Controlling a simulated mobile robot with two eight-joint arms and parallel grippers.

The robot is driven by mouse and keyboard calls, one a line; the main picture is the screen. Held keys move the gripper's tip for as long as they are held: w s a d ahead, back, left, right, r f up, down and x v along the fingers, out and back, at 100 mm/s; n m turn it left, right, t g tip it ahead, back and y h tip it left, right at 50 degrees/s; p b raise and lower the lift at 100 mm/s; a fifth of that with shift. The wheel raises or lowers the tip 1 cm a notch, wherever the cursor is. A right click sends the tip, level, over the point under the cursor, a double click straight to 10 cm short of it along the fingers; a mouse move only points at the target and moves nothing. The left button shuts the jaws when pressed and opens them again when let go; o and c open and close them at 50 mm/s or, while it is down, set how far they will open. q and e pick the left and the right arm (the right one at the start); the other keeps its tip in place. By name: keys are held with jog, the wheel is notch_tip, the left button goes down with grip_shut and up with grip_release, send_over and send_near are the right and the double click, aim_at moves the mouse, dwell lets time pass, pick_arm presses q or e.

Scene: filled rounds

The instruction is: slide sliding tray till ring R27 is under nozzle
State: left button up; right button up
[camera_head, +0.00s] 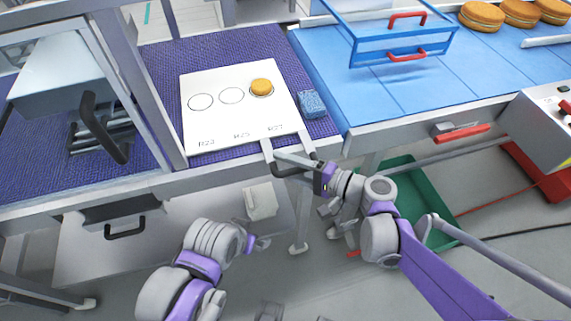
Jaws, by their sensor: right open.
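The white sliding tray (222,112) lies on the purple mat, with three rings in a row labelled R23, R25 and R27. Ring R27 (262,89) is the right one and has a golden-brown round (261,86) on it. The rings R23 (201,102) and R25 (231,96) are empty. A handle (284,173) with grey brackets and a dark bar hangs at the tray's front right. My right gripper (290,163) is open at this handle; contact is unclear. My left gripper (258,243) is low, left of the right arm, its jaws unclear. I cannot make out the nozzle.
A blue sponge (312,104) lies right of the tray. A blue frame with red handles (406,55) stands over the blue surface (455,84) at right, with several filled rounds (481,17) behind. A grey post (133,85) borders the tray's left. A green bin (408,178) sits below.

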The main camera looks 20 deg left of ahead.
grip_shut()
jog(key=shift+s+f, duration=0.1)
jog(key=shift+f, duration=0.05)
dwell(1.2)
